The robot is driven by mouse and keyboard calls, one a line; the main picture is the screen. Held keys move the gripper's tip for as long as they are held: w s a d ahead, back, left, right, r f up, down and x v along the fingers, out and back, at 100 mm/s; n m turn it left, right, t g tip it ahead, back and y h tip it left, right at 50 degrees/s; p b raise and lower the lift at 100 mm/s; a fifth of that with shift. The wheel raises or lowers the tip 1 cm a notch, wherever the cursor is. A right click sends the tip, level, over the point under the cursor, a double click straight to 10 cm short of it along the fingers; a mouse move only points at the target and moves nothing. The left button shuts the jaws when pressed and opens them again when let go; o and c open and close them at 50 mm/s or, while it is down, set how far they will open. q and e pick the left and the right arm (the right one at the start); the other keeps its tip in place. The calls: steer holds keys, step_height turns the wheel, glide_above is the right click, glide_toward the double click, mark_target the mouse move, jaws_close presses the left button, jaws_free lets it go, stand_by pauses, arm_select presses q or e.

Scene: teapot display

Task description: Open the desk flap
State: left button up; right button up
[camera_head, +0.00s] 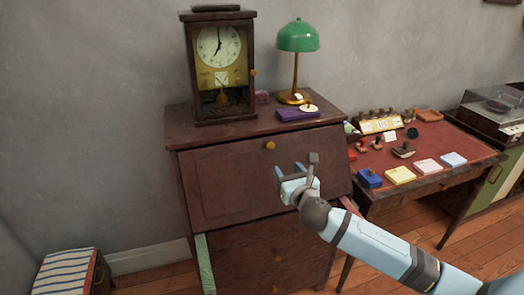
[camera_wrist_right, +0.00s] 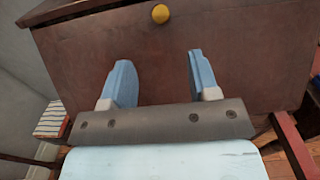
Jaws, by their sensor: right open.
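The desk flap (camera_head: 230,178) is a dark reddish-brown slanted panel, closed against the desk front. A small round yellow knob (camera_head: 270,146) sits near its top edge. My right gripper (camera_head: 290,170) is open and empty in front of the flap, a little below and right of the knob. In the right wrist view the two blue fingers (camera_wrist_right: 158,75) point at the flap (camera_wrist_right: 240,55), and the knob (camera_wrist_right: 160,13) shows beyond them near the top, apart from them. My left gripper is not in view.
On the desk top stand a clock (camera_head: 221,65), a green lamp (camera_head: 297,50) and a purple box (camera_head: 298,113). A side table (camera_head: 440,145) with stamps and coloured pads stands right. A striped-top box (camera_head: 66,272) is at lower left. Drawers (camera_head: 260,262) lie below the flap.

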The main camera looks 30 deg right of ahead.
mark_target(271, 147)
steer(key=x, duration=1.2)
steer(key=shift+w+b, duration=0.35)
steer(key=shift+w, duration=0.05)
steer(key=shift+c, duration=0.2)
jaws_close()
